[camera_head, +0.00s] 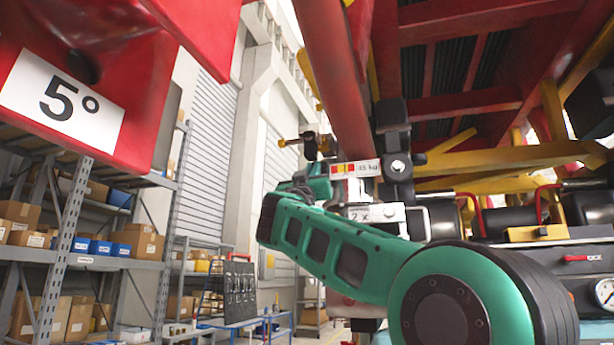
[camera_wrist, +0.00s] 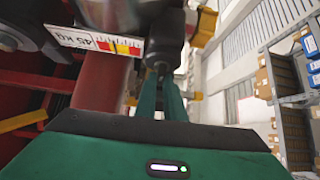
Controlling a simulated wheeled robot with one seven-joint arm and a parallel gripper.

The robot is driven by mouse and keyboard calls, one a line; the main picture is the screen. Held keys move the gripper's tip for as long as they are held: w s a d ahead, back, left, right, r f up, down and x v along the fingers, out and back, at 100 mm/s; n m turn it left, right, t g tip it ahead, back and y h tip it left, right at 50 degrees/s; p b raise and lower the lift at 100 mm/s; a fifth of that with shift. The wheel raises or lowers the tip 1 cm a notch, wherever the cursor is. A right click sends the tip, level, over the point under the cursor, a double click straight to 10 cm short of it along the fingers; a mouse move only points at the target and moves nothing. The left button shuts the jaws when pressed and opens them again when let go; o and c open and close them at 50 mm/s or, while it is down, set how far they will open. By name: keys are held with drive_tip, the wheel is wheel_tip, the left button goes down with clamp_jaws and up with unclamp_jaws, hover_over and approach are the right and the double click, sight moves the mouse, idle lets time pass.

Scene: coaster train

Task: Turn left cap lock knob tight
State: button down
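My gripper (camera_head: 313,180) is raised beside the red column, just left of the "45 kg" label. In the wrist view its two green fingers (camera_wrist: 160,78) run forward, and their tips meet a small dark part (camera_wrist: 159,67) under a black fitting. That dark part may be the left cap lock knob, but I cannot tell for sure. The tips look close together; I cannot tell whether they grip it or only stand around it. In the head view a black fitting with an orange-yellow end (camera_head: 287,143) sits just above my gripper.
The red column (camera_head: 335,85) carries the "45 kg" label (camera_head: 355,169), also in the wrist view (camera_wrist: 92,40), upside down there. A red part with a "5°" sign (camera_head: 62,98) hangs at upper left. Shelves (camera_head: 85,215) with boxes stand at left. Red and yellow framework fills the right.

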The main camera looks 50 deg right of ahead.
drive_tip(key=shift+w+a, duration=0.1)
drive_tip(key=shift+w, duration=0.2)
drive_tip(key=shift+f, duration=0.15)
